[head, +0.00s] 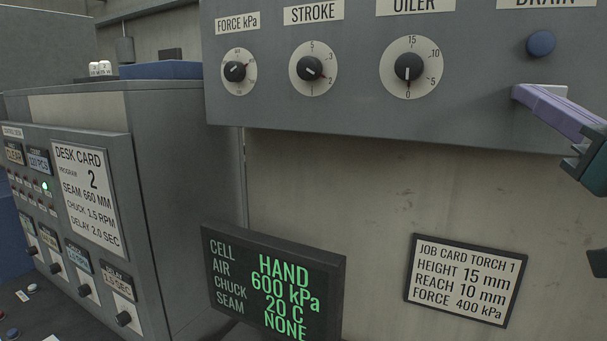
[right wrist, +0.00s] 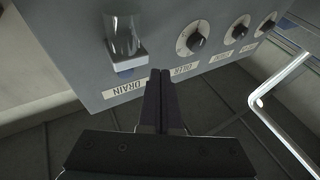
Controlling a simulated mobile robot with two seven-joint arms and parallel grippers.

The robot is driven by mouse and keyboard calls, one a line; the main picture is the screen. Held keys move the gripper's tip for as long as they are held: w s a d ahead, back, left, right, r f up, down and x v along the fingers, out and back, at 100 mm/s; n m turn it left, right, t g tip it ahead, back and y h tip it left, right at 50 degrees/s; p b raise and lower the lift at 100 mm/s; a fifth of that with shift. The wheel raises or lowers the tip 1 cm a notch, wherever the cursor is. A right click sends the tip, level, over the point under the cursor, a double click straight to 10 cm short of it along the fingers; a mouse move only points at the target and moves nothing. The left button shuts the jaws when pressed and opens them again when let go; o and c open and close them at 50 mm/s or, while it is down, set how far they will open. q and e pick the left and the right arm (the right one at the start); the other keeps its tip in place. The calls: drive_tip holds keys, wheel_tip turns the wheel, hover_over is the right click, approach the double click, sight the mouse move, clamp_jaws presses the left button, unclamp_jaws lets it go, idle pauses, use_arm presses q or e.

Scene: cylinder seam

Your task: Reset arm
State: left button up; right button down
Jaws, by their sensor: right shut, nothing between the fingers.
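My right gripper (head: 522,94) comes in from the right edge in the head view, its purple fingers pointing left, just below the blue drain button (head: 541,43). In the right wrist view the right gripper (right wrist: 161,76) has its two dark fingers together with nothing between them. The fingertips appear near the DRAIN label (right wrist: 124,90) of the grey panel (right wrist: 165,60); I cannot tell whether they touch it. My left gripper is not in view.
The panel carries a force dial (head: 235,71), a stroke dial (head: 313,69) and an oiler dial (head: 408,67). A dark screen (head: 230,298) reads HAND. A job card (head: 465,280) hangs on the wall. A desk cabinet (head: 165,190) stands left. A bent pale bar (right wrist: 280,85) shows in the wrist view.

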drive_tip(key=s+a+f+g, duration=0.2)
drive_tip(key=f+g, duration=0.1)
drive_tip(key=f, duration=0.3)
drive_tip(key=s+a+f+g, duration=0.1)
drive_tip(key=s+f+g, duration=0.15)
drive_tip(key=f, duration=0.45)
drive_tip(key=s+a+f+n+g, duration=0.1)
drive_tip(key=s+a+f+g, duration=0.3)
drive_tip(key=s+f+g, duration=0.95)
drive_tip(key=s+f, duration=0.1)
drive_tip(key=s, duration=0.7)
wheel_tip(320, 180, up, 12)
drive_tip(key=p, duration=1.2)
drive_tip(key=shift+a+r+n, duration=0.2)
drive_tip(key=shift+a+n, duration=0.2)
drive_tip(key=shift+w, duration=0.1)
drive_tip(key=c, duration=1.6)
unclamp_jaws()
